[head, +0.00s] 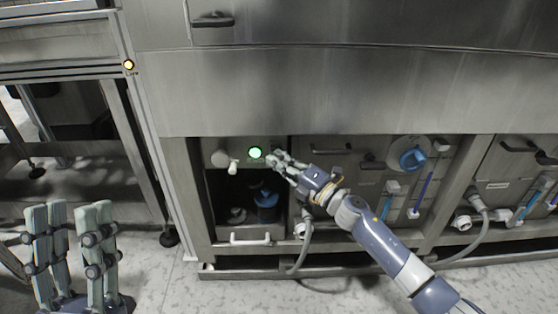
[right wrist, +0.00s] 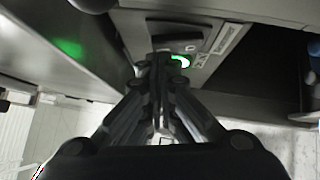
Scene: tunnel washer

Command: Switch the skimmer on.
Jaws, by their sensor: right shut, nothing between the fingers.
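A small panel (head: 240,150) on the lower front of the steel machine carries a round green lamp (head: 255,153), which is lit. My right gripper (head: 274,159) is shut and empty, with its fingertips just right of the lamp, close to the panel. In the right wrist view the shut fingertips (right wrist: 160,62) cover part of the panel, next to the glowing lamp (right wrist: 180,62) and a dark block (right wrist: 177,38), maybe a switch. I cannot tell whether they touch it. My left gripper (head: 70,235) is open and empty at the lower left, away from the machine.
Below the panel is a dark open recess with a blue part (head: 267,203). A white handle (head: 250,238) sits under it. To the right are a blue round knob (head: 412,158), blue-marked tubes and grey hoses (head: 305,235). The floor in front is partly clear.

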